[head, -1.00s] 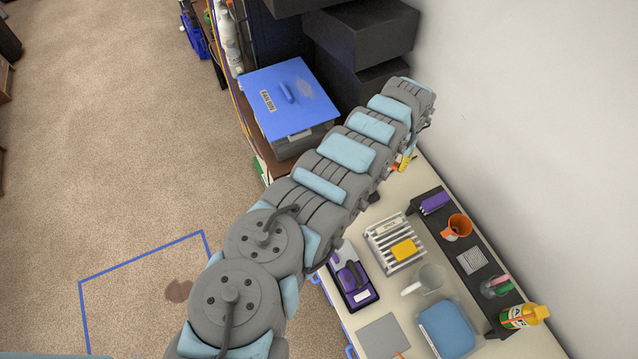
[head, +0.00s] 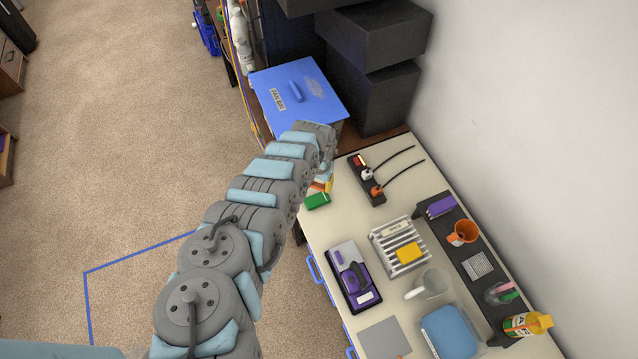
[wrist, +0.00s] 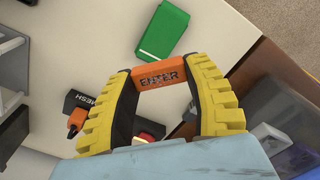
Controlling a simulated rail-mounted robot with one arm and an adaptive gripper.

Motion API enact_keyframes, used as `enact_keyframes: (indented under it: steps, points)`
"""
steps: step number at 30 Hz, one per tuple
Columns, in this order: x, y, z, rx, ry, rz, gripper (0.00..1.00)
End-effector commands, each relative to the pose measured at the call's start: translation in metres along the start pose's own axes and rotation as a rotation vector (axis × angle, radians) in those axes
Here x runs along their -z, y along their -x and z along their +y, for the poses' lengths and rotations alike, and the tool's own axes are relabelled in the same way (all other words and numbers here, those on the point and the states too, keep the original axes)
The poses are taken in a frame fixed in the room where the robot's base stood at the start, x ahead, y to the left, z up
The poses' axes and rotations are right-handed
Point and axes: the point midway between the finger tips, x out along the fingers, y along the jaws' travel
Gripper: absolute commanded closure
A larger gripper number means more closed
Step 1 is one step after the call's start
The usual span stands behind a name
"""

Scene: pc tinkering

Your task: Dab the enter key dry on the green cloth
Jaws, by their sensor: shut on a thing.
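My gripper (wrist: 165,90) has yellow ribbed fingers and is shut on the orange enter key (wrist: 158,80), which sits between the fingertips with its dark ENTER lettering showing. The green cloth (wrist: 164,30) is a small folded-looking rectangle on the pale tabletop, beyond the key in the wrist view and apart from it there. In the head view the green cloth (head: 317,201) lies near the table's left edge. My gripper (head: 327,183) is just above it in that picture, mostly hidden by my arm. I cannot tell its height over the table.
A black power strip (head: 366,180) with plugs and cables lies right of my gripper. A blue-lidded box (head: 300,95) stands behind my arm. A purple-and-black device (head: 352,275), a white rack (head: 398,248) and a clear mug (head: 428,284) stand nearer. Bare tabletop (head: 340,222) lies right of the cloth.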

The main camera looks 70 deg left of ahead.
Motion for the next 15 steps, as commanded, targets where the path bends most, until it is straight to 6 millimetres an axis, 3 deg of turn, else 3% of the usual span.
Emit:
enact_keyframes:
  steps: [9,15]
  points:
    - [-0.001,0.002,0.001,0.000,-0.001,-0.001,0.62]
    - [-0.001,-0.022,0.002,-0.001,0.000,-0.001,0.62]
